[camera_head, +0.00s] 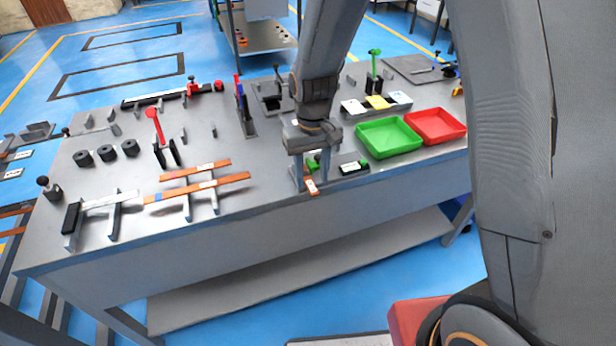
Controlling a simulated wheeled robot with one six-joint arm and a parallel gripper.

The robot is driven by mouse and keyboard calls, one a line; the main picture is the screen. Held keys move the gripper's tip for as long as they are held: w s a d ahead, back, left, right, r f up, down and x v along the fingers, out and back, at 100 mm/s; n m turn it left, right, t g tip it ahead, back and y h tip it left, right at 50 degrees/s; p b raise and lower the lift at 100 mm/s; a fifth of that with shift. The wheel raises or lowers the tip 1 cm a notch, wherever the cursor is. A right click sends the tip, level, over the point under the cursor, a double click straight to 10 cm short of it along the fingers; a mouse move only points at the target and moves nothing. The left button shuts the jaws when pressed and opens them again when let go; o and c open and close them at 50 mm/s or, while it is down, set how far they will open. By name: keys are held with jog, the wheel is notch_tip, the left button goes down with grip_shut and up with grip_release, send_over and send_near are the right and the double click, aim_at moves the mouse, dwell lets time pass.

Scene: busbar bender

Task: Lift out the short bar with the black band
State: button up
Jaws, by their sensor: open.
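My gripper (309,168) is open and points down near the table's front edge, right of the bar rack. A short copper-coloured piece with a white label (312,186) shows just below its fingers; the gripper hides part of it, and I cannot tell if they touch. Two longer copper bars (165,197) (214,164) with white labels lie across the rack. A silver bar (112,200) with a black end (72,217) lies on the stand at the left. I cannot make out for certain which bar is the short one with the black band.
A green tray (389,137) and a red tray (436,126) stand right of my gripper. A black block with a label (354,167) lies between gripper and green tray.

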jog(key=shift+f, duration=1)
grip_shut()
